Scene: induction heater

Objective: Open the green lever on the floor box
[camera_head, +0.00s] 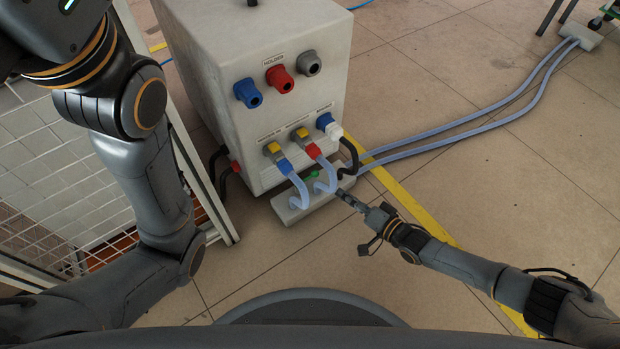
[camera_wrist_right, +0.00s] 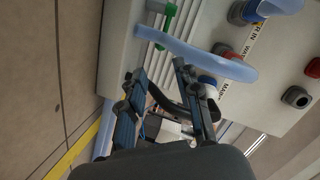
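The green lever (camera_head: 314,174) is small and sits on top of the low, pale floor box (camera_head: 290,214) at the foot of the heater cabinet. In the right wrist view the green lever (camera_wrist_right: 165,17) is at the top, partly behind a pale blue hose. My right gripper (camera_head: 341,194) is at the right end of the floor box, to the right of the lever and apart from it. In the wrist view my right gripper (camera_wrist_right: 158,70) has its fingers spread with nothing held between them. My left arm shows at the left, but its gripper is out of view.
The heater cabinet (camera_head: 240,135) stands behind the box, with blue, red and grey connectors. Pale blue hoses (camera_head: 299,190) loop down close to the lever. A black cable (camera_head: 351,158) hangs near my right gripper. A white mesh fence (camera_head: 50,165) stands left. Floor at right is mostly open.

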